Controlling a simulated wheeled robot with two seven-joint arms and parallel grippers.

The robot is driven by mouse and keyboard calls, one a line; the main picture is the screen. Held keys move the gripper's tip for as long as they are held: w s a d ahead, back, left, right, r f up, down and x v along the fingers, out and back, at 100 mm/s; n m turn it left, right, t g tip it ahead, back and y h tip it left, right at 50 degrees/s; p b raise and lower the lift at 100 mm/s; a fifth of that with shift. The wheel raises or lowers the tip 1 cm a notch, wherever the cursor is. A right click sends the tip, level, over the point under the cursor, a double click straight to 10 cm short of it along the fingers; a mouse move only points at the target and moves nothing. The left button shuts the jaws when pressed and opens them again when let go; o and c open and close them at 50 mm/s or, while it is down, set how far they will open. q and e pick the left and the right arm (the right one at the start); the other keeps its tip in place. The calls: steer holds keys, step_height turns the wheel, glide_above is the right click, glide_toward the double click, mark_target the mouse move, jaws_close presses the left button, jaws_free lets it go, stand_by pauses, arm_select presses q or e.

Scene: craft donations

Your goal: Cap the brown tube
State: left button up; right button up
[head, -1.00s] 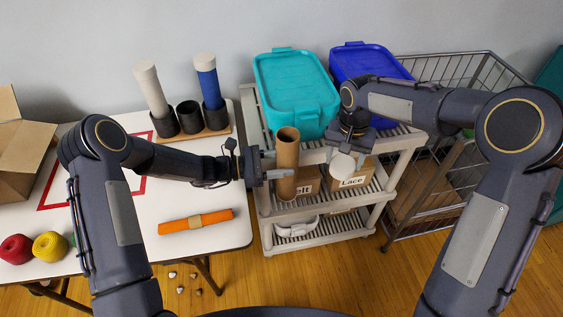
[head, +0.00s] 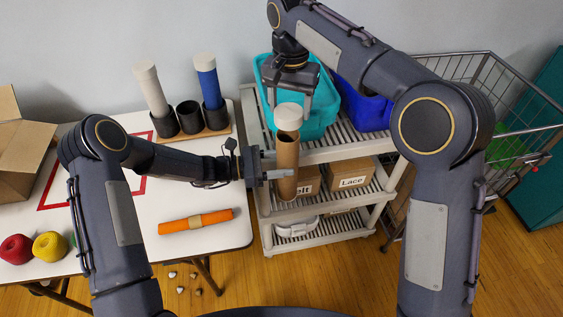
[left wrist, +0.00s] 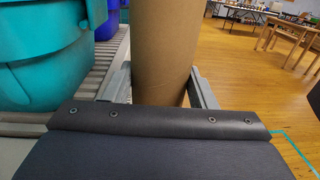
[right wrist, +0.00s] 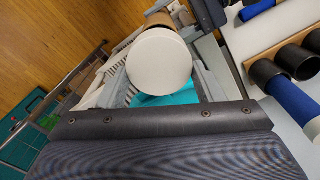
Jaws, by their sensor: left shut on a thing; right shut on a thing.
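The brown tube (head: 287,160) stands upright in front of the grey shelf cart. My left gripper (head: 277,174) is shut around its lower part; the left wrist view also shows the brown tube (left wrist: 163,50) between the fingers. My right gripper (head: 291,100) points down above the tube, shut on a white cap (head: 289,114). The white cap (right wrist: 160,66) fills the space between the fingers in the right wrist view, with a bit of the brown tube (right wrist: 158,20) behind it. In the head view the cap is over the tube's open top, with the dark opening still showing below it.
The grey cart (head: 345,152) holds teal and blue bins and labelled boxes. On the white table (head: 200,190) are an orange roll (head: 196,221), yarn balls, and a holder (head: 189,118) with white and blue capped tubes. A wire cart (head: 510,110) stands at right.

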mark_target(289, 141)
steer(key=shift+f, duration=2)
steer(key=shift+f, duration=0.9)
steer(key=shift+f, duration=0.6)
steer(key=o, duration=1)
